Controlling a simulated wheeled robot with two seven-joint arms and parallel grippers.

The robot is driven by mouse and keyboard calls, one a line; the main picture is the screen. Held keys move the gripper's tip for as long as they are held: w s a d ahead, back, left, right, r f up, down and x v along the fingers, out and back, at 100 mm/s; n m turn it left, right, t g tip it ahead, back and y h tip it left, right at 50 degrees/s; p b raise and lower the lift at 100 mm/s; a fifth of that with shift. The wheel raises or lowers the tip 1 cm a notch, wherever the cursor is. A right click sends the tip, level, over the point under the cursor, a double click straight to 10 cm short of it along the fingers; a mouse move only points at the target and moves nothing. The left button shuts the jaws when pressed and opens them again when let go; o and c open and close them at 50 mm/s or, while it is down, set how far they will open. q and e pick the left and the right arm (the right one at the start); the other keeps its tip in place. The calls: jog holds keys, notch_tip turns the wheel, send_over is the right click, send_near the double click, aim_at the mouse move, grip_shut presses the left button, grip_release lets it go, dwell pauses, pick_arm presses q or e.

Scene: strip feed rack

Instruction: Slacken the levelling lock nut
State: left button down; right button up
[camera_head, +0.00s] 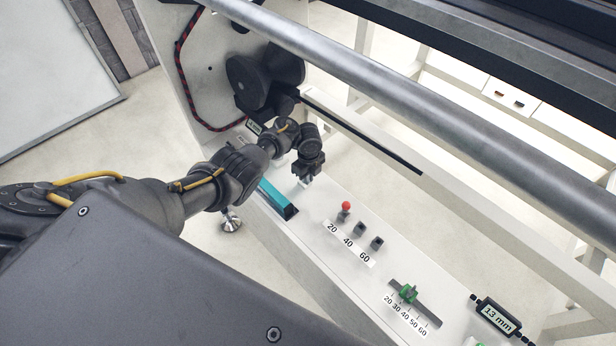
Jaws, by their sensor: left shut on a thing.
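My left gripper (305,179) points down at the far end of the white beam (328,271). It is shut on a small part that its fingers mostly hide. I cannot tell whether this part is the levelling lock nut. A round metal levelling foot (231,222) stands on the floor beside the beam, below my left forearm. The top of its stem is hidden. My right gripper is not in view.
A teal block (278,199) lies just left of the gripper. A red-topped peg (345,208), a green slider (408,293) and a "13 mm" display (497,318) sit along the beam. A long grey roller (400,95) crosses above.

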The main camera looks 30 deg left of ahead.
pick_arm(q)
jog(key=n, duration=0.1)
jog(key=n+p, duration=0.1)
jog(key=n, duration=0.1)
jog(key=shift+w+d+r+n, duration=0.1)
jog(key=shift+w+n, duration=0.2)
jog(key=n, duration=0.2)
jog(key=w+n, duration=0.1)
jog(key=n, duration=0.2)
jog(key=shift+p, duration=0.3)
jog(key=shift+n, duration=0.4)
jog(key=c, duration=1.6)
grip_release()
jog(key=shift+o, duration=0.2)
notch_tip(320, 180, up, 11)
jog(key=p, duration=0.4)
